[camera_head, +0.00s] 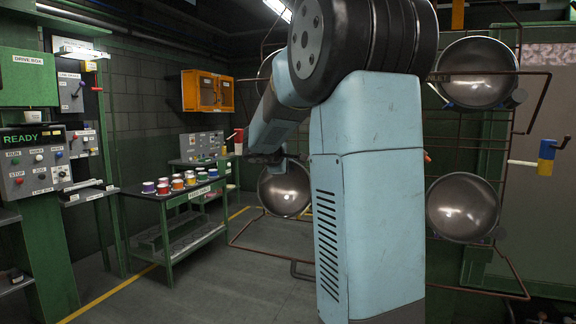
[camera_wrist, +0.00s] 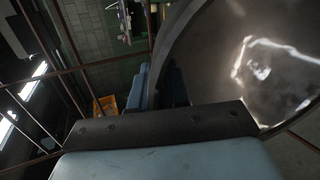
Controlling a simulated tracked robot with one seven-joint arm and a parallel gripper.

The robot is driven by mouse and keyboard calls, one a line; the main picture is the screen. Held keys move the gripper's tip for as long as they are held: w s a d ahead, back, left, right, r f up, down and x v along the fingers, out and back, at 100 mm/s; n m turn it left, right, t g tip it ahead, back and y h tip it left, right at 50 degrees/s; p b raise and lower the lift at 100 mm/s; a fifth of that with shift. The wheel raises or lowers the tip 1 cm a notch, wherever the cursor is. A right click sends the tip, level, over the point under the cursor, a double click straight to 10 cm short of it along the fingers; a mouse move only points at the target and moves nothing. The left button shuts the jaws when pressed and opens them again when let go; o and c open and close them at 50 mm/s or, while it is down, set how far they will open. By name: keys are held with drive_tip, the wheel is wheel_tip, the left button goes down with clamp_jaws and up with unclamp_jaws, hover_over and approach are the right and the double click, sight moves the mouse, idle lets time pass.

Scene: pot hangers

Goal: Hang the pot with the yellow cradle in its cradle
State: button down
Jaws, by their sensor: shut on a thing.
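A round, shiny metal pot (camera_head: 285,188) is at the left of the pipe rack, just below my gripper (camera_head: 268,158). In the wrist view the pot (camera_wrist: 255,62) fills the right side, close beside my gripper's blue fingers (camera_wrist: 164,86). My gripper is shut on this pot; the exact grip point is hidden. Three other pots show on the rack: one upper right (camera_head: 478,72), one lower right (camera_head: 462,208), and one upper left (camera_head: 266,66), mostly hidden behind my arm. I cannot make out a yellow cradle; my arm hides the rack's middle.
Brown pipes (camera_head: 262,247) frame the rack around the pots. A green table (camera_head: 178,196) with several colored cups stands to the left. An orange cabinet (camera_head: 207,91) hangs on the back wall. The floor between table and rack is clear.

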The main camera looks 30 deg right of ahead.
idle(0.3)
drive_tip(key=c, duration=1)
unclamp_jaws()
drive_tip(key=shift+c, duration=0.2)
drive_tip(key=shift+a, duration=0.1)
drive_tip(key=f+v, duration=0.2)
drive_tip(key=v, duration=0.9)
drive_tip(key=s+a+f+v, duration=0.1)
drive_tip(key=f+v, duration=0.1)
drive_tip(key=v, duration=1)
drive_tip(key=shift+s+a, duration=0.3)
drive_tip(key=shift+f, duration=0.1)
